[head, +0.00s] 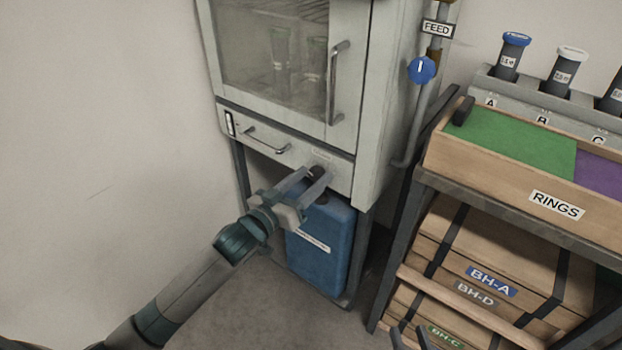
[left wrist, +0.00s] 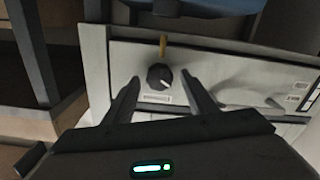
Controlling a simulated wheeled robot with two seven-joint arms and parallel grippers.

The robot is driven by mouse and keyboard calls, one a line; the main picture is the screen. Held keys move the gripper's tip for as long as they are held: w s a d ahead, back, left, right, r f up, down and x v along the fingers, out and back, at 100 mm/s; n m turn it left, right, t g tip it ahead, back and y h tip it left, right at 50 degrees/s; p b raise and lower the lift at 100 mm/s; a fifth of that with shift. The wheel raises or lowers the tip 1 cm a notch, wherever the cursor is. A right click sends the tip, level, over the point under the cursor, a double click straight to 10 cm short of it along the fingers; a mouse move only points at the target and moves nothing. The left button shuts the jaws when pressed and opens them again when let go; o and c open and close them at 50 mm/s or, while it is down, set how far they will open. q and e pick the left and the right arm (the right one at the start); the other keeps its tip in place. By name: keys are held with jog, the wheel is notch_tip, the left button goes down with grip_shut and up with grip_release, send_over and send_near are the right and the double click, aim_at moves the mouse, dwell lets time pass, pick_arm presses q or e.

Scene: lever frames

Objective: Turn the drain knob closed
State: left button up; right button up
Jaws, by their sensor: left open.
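The drain knob (left wrist: 159,77) is a round dark knob with a white pointer mark, on the pale panel below the cabinet door. In the left wrist view it sits between my left gripper's fingertips (left wrist: 158,83). A brass stub (left wrist: 163,46) and a small label (left wrist: 157,99) flank the knob. Dark prongs at the head view's bottom edge may be my right gripper (head: 408,340).
A blue container (head: 322,245) stands under the cabinet, just below my left gripper. A drawer handle (head: 268,141) is left of the knob. A blue FEED knob (head: 422,69) is on the pipe at right. A rack with a RINGS tray (head: 500,170) stands right.

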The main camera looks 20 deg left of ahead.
pick_arm(q)
jog(key=shift+w+d, duration=0.15)
jog(key=shift+w, duration=0.15)
jog(key=c, duration=1)
jog(key=shift+c, duration=0.2)
